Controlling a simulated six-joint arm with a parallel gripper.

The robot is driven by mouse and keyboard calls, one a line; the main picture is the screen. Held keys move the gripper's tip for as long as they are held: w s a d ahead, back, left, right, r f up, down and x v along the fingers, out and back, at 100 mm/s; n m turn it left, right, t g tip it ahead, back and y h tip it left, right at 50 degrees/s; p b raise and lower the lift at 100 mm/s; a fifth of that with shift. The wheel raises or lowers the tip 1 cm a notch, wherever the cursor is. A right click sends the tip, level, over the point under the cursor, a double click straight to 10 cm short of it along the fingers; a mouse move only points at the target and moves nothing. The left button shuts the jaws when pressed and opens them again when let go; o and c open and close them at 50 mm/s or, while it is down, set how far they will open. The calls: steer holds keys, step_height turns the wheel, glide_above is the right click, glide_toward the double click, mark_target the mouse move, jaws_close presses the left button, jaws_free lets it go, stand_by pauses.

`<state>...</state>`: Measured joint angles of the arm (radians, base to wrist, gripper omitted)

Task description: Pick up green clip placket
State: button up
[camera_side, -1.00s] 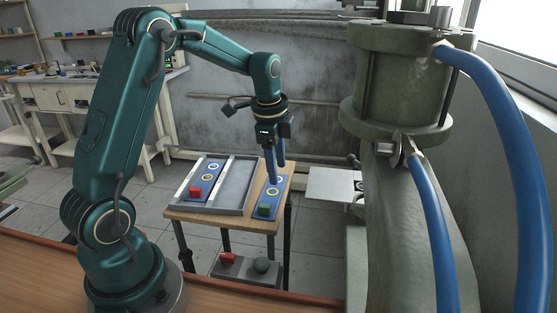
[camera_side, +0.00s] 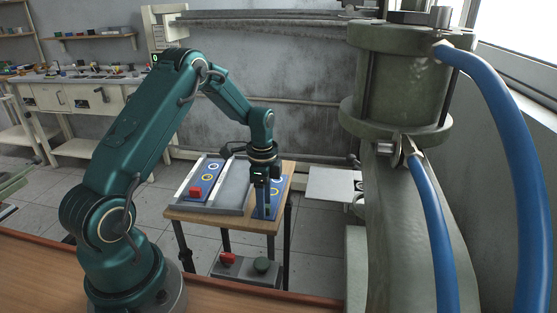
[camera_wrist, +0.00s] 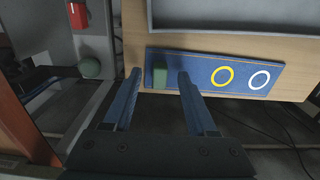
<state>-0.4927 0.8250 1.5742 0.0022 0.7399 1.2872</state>
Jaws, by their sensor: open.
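The green clip placket (camera_wrist: 159,76) is a small green block on the near end of a blue board (camera_side: 277,190). In the wrist view it stands at the left end of that board, beyond a yellow ring and a white ring. My gripper (camera_wrist: 158,82) points down with both blue fingers apart, one on each side of the clip, and gaps show beside it. In the side view my gripper (camera_side: 265,212) is low over the near end of the board and hides the clip. Whether the fingers touch the board cannot be told.
A grey tray (camera_side: 236,184) lies left of the board on the small wooden table (camera_side: 225,222). A second blue board (camera_side: 207,184) with a red clip (camera_side: 195,192) is in it. A box with red and green buttons (camera_side: 262,265) stands below. A large cylinder with blue hoses (camera_side: 400,80) is at right.

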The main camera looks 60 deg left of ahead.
jaws_close()
